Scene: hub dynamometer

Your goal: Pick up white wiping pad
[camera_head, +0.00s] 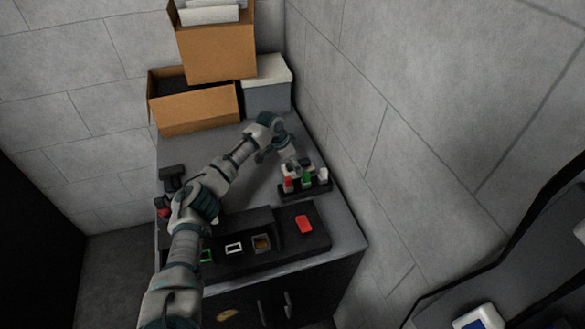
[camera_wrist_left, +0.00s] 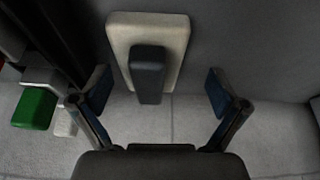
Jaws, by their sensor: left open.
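The white wiping pad (camera_wrist_left: 121,38) is a flat off-white block with a dark grey grip (camera_wrist_left: 149,70) on its face. It is in the upper middle of the left wrist view. My left gripper (camera_wrist_left: 160,93) is open, with one finger on each side of the grip's near end, and no finger visibly touches it. In the head view my left gripper (camera_head: 290,163) is over the right side of the cabinet top, just behind a dark rack. I cannot clearly pick out the pad there. My right gripper is not in view.
The dark rack (camera_head: 307,190) holds red, green and white pieces; a green block (camera_wrist_left: 34,108) shows beside the left finger. A black panel (camera_head: 285,251) with a red piece (camera_head: 304,224) lies in front. Cardboard boxes (camera_head: 195,108) stand behind. A wall closes the right side.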

